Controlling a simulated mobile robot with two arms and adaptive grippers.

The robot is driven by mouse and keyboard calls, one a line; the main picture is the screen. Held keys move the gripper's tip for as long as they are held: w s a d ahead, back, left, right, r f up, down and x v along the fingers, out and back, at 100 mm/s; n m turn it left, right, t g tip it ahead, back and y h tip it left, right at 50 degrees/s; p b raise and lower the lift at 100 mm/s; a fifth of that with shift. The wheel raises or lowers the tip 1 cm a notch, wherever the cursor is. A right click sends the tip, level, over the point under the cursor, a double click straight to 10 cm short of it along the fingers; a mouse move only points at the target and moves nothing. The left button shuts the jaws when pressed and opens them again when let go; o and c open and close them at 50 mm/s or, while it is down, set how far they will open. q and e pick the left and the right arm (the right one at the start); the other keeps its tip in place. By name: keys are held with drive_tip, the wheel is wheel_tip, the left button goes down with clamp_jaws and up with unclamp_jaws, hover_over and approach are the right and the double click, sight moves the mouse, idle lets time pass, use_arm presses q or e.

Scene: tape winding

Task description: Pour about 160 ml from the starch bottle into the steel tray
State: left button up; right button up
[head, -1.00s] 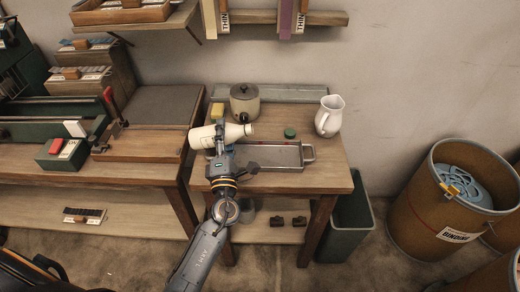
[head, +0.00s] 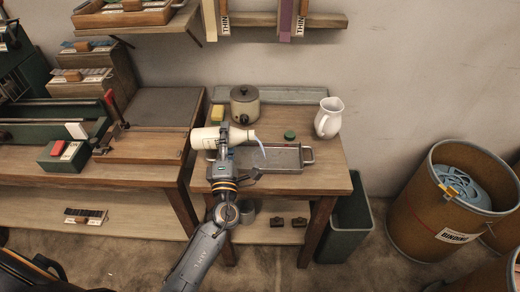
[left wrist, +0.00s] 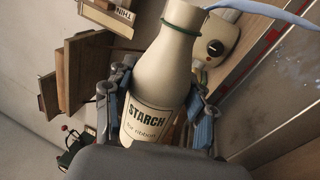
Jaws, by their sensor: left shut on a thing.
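The cream starch bottle (head: 212,138) is tilted past level over the left part of the steel tray (head: 286,158), its mouth to the right. A pale blue stream (head: 261,147) runs from the mouth down toward the tray. My left gripper (head: 222,145) is shut around the bottle's body. In the left wrist view the bottle (left wrist: 158,85) shows its STARCH label between the fingers (left wrist: 160,110), and the stream (left wrist: 265,10) leaves its mouth. The level inside the bottle cannot be seen. My right gripper is not in view.
Behind the tray stand a pot (head: 245,104), a green cap (head: 289,135) and a yellow block (head: 217,113). A white jug (head: 328,118) stands at the table's right. A green bin (head: 349,225) and a drum (head: 462,200) stand on the floor at right.

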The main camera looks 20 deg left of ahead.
use_arm(q)
drive_tip(key=shift+s+a+r+m+p, duration=0.1)
drive_tip(key=shift+a+r+m+p, duration=0.1)
drive_tip(key=shift+a, duration=0.2)
drive_tip(key=shift+s+a+r+m+p, duration=0.1)
drive_tip(key=shift+a+m+p, duration=0.1)
drive_tip(key=shift+a, duration=0.15)
drive_tip(key=shift+r+m+h+p, duration=0.15)
drive_tip(key=shift+m+h+p, duration=0.15)
drive_tip(key=shift+p, duration=0.1)
idle(0.7)
drive_tip(key=shift+d+f+m+p, duration=0.15)
drive_tip(key=shift+m+p, duration=0.25)
drive_tip(key=shift+m, duration=0.5)
idle(1.2)
drive_tip(key=f+n+b, duration=0.1)
drive_tip(key=b, duration=0.1)
drive_tip(key=n+b, duration=0.2)
drive_tip(key=shift+s+a+f, duration=0.1)
drive_tip(key=shift+a+f, duration=0.1)
drive_tip(key=shift+f, duration=0.2)
drive_tip(key=shift+a+r+n+y, duration=0.15)
drive_tip(key=shift+r+n+y, duration=0.5)
drive_tip(key=shift+n, duration=0.35)
drive_tip(key=shift+s+a+r+n+g+p, duration=0.1)
drive_tip(key=shift+a+r+n+g+p, duration=0.2)
drive_tip(key=shift+r+n+p, duration=0.35)
drive_tip(key=shift+d+r+n+y, duration=0.1)
drive_tip(key=shift+r+n+y, duration=0.05)
drive_tip(key=shift+n+y, duration=0.25)
